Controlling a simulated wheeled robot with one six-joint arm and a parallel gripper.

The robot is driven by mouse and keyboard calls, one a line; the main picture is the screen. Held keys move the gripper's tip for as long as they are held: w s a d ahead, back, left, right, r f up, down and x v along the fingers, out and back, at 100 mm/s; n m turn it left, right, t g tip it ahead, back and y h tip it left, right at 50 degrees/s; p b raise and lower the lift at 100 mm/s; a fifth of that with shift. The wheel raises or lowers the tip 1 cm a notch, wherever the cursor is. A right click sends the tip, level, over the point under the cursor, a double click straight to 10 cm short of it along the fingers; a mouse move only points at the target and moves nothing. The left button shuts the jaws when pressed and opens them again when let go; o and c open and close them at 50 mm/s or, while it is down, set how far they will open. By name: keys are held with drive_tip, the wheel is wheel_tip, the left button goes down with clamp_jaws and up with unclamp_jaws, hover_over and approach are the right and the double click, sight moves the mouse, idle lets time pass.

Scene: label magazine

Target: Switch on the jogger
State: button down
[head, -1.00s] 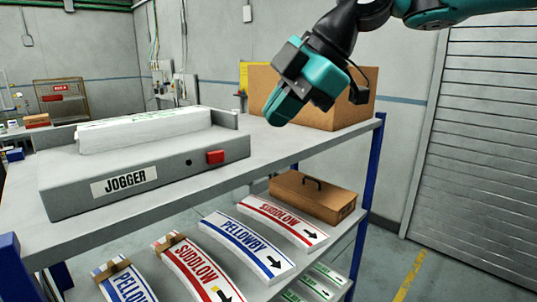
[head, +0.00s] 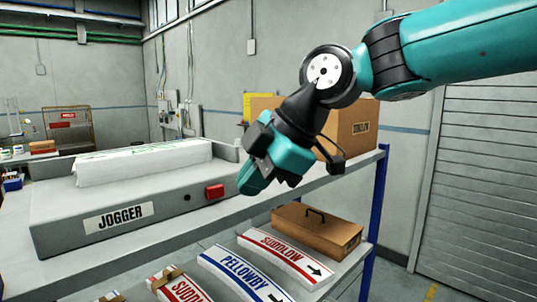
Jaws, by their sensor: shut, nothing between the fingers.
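The jogger (head: 75,237) is a grey box-shaped machine on the top shelf at the left, with a "JOGGER" label on its front face. A red switch (head: 215,191) sits at the right end of that front face, beside a small dark round spot. A white stack of sheets (head: 143,165) lies on top of the jogger. My gripper (head: 243,187) is teal, shut and empty, pointing down and left. In the picture its tip is just right of the red switch, with a small gap between. I cannot tell the depth of that gap.
A cardboard box (head: 362,125) stands behind my gripper on the top shelf (head: 290,192). Below, a brown case with a handle (head: 316,231) and several curved label stacks (head: 240,274) lie on the lower shelf. A blue post (head: 379,205) marks the rack's right end.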

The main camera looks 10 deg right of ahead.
sight(215, 192)
drive_tip(key=p+x, duration=0.1)
drive_tip(key=x, duration=0.2)
drive_tip(key=shift+w+a, duration=0.1)
drive_tip(key=shift+a, duration=0.05)
drive_tip(key=shift+w+a+r+p, duration=0.1)
drive_tip(key=shift+w+a+p, duration=0.1)
drive_tip(key=shift+w+p, duration=0.3)
drive_tip(key=shift+w+a+p, duration=0.25)
drive_tip(key=shift+w, duration=0.5)
drive_tip(key=shift+w+a, duration=0.25)
drive_tip(key=shift+w, duration=0.25)
